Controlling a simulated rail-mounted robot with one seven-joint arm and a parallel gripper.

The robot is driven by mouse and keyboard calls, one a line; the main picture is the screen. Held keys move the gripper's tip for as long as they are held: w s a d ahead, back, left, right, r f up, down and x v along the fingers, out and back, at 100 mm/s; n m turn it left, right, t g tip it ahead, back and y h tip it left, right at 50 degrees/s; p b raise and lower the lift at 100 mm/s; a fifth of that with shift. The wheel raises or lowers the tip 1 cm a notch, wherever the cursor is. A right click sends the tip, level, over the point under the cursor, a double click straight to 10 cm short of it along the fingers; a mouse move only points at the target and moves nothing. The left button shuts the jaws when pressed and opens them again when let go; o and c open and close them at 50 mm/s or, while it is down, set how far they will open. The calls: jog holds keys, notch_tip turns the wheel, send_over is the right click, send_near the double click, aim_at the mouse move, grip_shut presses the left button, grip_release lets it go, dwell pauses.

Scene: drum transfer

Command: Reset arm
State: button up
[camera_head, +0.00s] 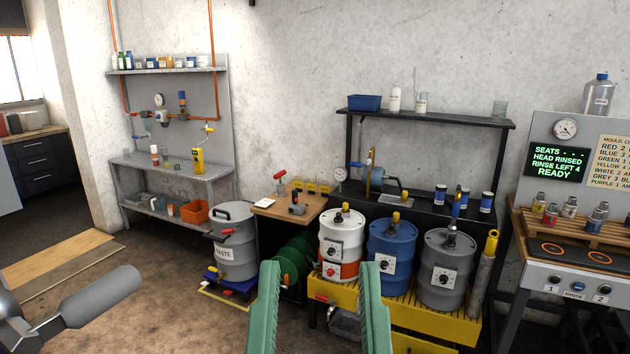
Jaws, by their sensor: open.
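My gripper (318,270) is at the bottom middle of the head view, with two green fingers spread apart. The gripper looks apart from the drums, but the depth is hard to tell. The rest of my arm is below the frame.
A grey waste drum (235,245) stands left of a small wooden bench (290,206). At the right is a panel with a green-lettered screen (557,162) above a pallet of small containers (570,228). A shelf (430,117) is on the back wall.

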notch_tip(320, 180, up, 38)
jog(key=p, duration=3.4)
notch_tip(320, 180, down, 26)
jog(key=b, duration=2.5)
jog(key=shift+w+a+r, duration=0.15)
jog(key=shift+w+r, duration=0.05)
